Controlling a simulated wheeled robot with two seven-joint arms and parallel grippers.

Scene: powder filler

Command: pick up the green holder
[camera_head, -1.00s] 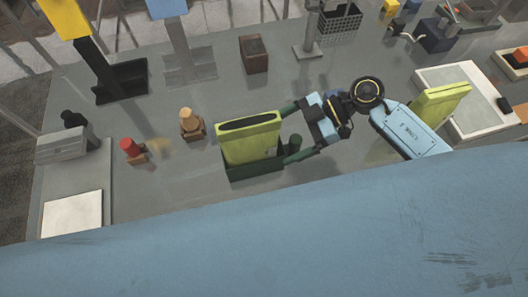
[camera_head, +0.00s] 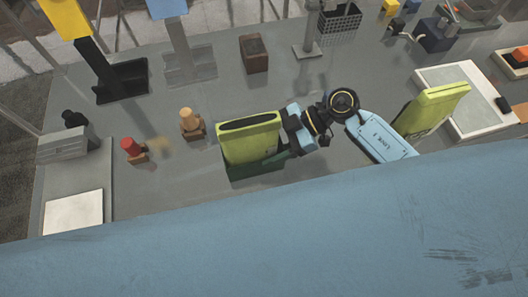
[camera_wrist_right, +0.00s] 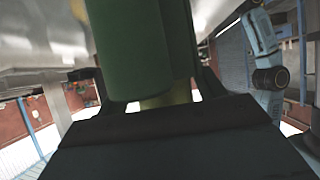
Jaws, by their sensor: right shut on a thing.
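The green holder (camera_head: 255,171) is a dark green base on the grey table in the middle of the head view. A yellow-green box (camera_head: 250,145) with a dark slot in its top stands upright in it. My right gripper (camera_head: 291,142) is at the holder's right side, shut on its dark green post. The post is hidden by the gripper in the head view. In the right wrist view the green post (camera_wrist_right: 143,45) fills the space before the gripper. My left gripper is not in view.
A second yellow-green box (camera_head: 432,108) stands right of my right arm, by a white panel (camera_head: 465,98). Left of the holder are a tan-topped stamp (camera_head: 191,122) and a red-topped one (camera_head: 131,149). A brown block (camera_head: 254,54) stands behind. Bare table lies between them.

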